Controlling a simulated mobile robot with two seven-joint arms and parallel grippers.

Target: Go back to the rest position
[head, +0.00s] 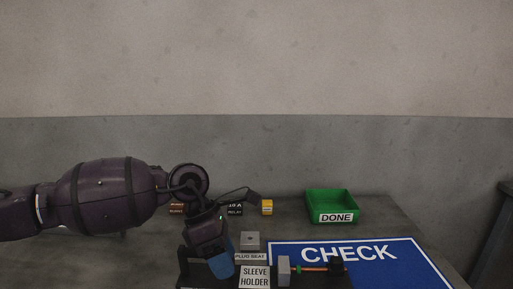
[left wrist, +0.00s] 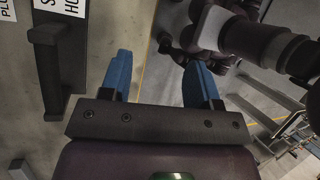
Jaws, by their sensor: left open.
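My left arm comes in from the left in the head view, bent down at the wrist. Its gripper (head: 222,266) is low over the table, beside the sleeve holder (head: 255,277) and in front of the plug seat (head: 250,241). In the left wrist view the two blue fingers of my left gripper (left wrist: 160,78) are apart with nothing between them. The black holder (left wrist: 58,70) lies to the left of the fingers there, and the floor shows between them. No right gripper can be made out.
A blue CHECK mat (head: 398,257) lies right of the holder, with a grey block (head: 284,270) and a thin reddish rod near its front. A green DONE bin (head: 333,207) and a yellow box (head: 267,207) stand behind. The table's left part is mostly clear.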

